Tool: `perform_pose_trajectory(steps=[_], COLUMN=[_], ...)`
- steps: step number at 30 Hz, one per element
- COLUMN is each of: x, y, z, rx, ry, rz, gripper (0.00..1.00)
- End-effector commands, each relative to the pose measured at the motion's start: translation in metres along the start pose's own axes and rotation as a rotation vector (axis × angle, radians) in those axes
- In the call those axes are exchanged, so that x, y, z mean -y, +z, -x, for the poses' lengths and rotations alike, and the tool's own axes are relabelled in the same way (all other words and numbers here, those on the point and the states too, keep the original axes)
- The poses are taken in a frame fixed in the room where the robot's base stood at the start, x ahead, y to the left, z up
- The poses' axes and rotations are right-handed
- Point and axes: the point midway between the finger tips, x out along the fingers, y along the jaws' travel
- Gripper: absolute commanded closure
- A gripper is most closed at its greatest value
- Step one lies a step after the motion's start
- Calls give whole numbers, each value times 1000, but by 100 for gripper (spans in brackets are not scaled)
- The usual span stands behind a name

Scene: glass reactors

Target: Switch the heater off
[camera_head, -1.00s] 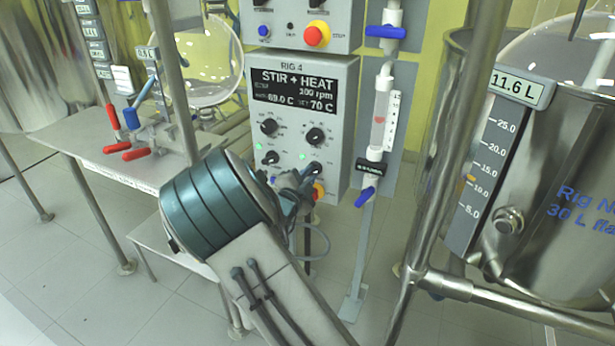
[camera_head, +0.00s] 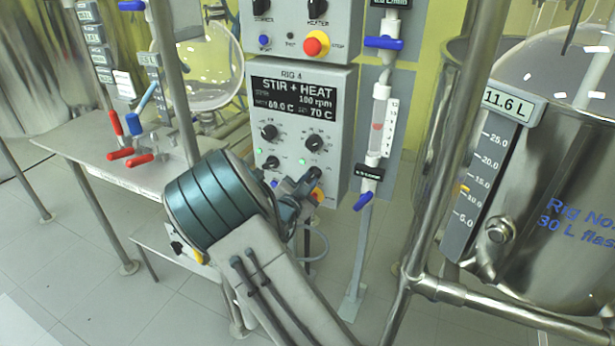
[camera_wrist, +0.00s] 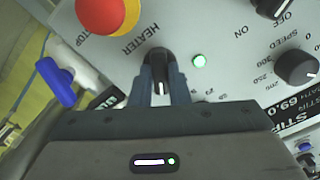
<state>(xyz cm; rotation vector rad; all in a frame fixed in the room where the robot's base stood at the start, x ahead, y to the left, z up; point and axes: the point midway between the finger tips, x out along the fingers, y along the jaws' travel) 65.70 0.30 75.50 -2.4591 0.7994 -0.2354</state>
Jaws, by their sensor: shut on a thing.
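The Rig 4 control box (camera_head: 345,95) stands in the middle of the head view, its display reading STIR + HEAT, 100 rpm, 69.0 C and set 70 C. In the wrist view the black heater knob (camera_wrist: 157,58), beside the HEATER label, sits between the fingers of my gripper (camera_wrist: 161,82). The gripper is shut on this knob. A green lamp (camera_wrist: 199,61) next to the knob is lit. In the head view my gripper (camera_head: 300,190) reaches the lower right of the panel, and my wrist hides part of the area around the knob.
A red stop button on a yellow base (camera_wrist: 100,12) is close to the heater knob. The speed knob (camera_wrist: 296,68) is on its other side. A flow tube with a blue valve handle (camera_head: 364,201) stands right of the box. A steel vessel (camera_head: 550,210) and frame posts are farther right.

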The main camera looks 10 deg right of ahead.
Motion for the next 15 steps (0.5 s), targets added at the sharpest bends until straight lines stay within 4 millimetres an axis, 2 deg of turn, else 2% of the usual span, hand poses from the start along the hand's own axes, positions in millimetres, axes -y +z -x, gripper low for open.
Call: perform_pose_trajectory(steps=[15], x=[3], y=[-1], z=[0], rx=[1], ry=[-4], rz=[430], gripper=[100])
